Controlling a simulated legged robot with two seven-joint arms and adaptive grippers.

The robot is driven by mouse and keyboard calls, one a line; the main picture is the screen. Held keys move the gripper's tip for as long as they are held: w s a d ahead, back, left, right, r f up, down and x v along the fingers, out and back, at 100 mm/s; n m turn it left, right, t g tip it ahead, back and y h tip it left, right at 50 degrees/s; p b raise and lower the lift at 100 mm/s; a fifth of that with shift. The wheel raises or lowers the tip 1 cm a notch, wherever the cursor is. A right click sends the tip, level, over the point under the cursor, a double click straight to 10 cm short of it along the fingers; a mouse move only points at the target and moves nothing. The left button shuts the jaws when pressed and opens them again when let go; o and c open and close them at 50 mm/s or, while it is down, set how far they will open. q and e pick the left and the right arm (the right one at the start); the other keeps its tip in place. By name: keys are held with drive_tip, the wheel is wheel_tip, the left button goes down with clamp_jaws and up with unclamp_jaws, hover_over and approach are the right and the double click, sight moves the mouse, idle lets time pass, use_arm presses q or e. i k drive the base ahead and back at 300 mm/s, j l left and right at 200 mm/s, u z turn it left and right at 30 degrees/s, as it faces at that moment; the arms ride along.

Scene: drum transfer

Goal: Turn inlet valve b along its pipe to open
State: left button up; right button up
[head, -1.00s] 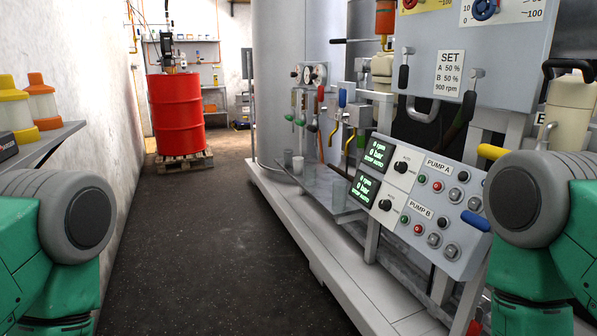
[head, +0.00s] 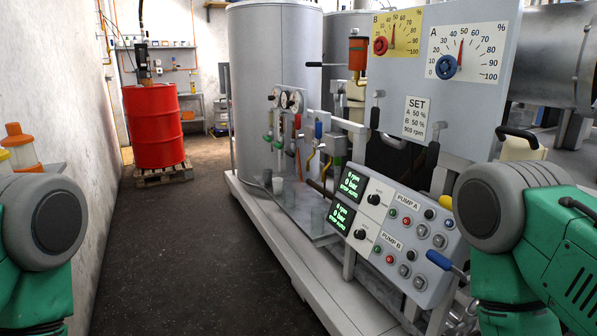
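The pump skid carries several lever valves, but I can read no label that picks out inlet valve b. A blue lever handle (head: 440,260) sticks out at the lower right, beside the pump control panel (head: 395,240). Two black handles (head: 433,156) hang beside the SET sign (head: 416,117). Smaller coloured handles, green, red, blue and yellow, sit on pipes near the tank, including a blue one (head: 318,130). Only upper parts of my arms show at both sides; both grippers are out of view.
A red drum (head: 153,125) stands on a wooden pallet (head: 163,176) at the back left. A grey tank (head: 275,90) rises from the skid's pale base (head: 285,245). Dark floor (head: 180,260) is clear along the left. A shelf holds orange-topped containers (head: 22,145).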

sight(438, 259)
drive_tip(key=z, duration=1.05)
